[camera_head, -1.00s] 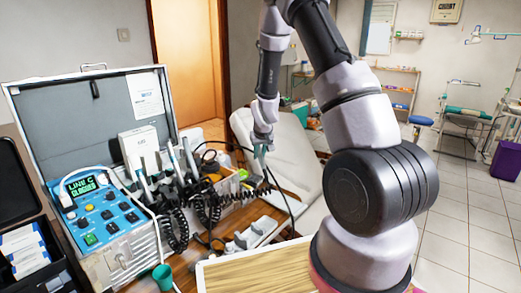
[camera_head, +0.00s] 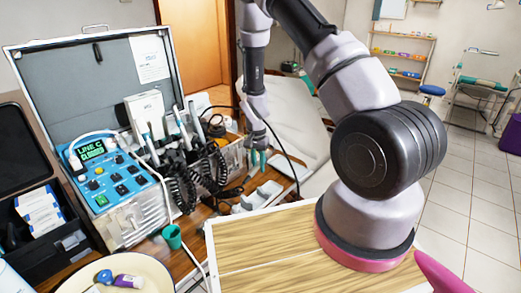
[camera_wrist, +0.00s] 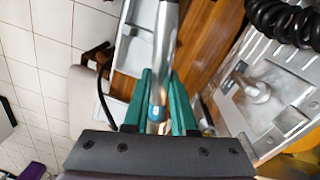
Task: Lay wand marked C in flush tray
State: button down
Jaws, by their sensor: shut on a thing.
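My gripper (camera_head: 257,160) hangs above the back end of a pale tray with hollows (camera_head: 256,197), at the right of the instrument rack. In the wrist view its teal fingers (camera_wrist: 158,103) are shut on a silvery wand (camera_wrist: 164,50) with a blue band near the grip. The wand extends away from the fingers across the edge of a pale tray (camera_wrist: 131,50). Any letter on the wand is unreadable. I cannot tell whether the wand touches the tray. A dark cable loops by the gripper.
A blue control box (camera_head: 115,185) with a lit screen reading "LINE C" stands in an open case (camera_head: 85,85). Several wands (camera_head: 185,130) with coiled black cords (camera_head: 183,190) stand beside it. A green cup (camera_head: 172,236) and a round cream dish (camera_head: 75,284) are nearer.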

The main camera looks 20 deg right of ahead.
jog(key=shift+s+a+f+m+g+y, duration=0.3)
jog(key=shift+s+f+m, duration=0.35)
jog(key=shift+s, duration=0.5)
jog(key=shift+s+a+f+m+g+y, duration=0.15)
jog(key=shift+s+a+f+m+y, duration=0.25)
jog(key=shift+s+f, duration=0.65)
jog(key=shift+s+a+f+m+g+y, duration=0.3)
jog(key=shift+s+f+m, duration=0.25)
jog(key=shift+s, duration=0.75)
jog(key=shift+f, duration=0.55)
jog(key=shift+f, duration=0.55)
jog(key=shift+f, duration=0.1)
jog(key=c, duration=0.6)
grip_release()
jog(key=shift+c, duration=0.2)
jog(key=shift+w, duration=0.1)
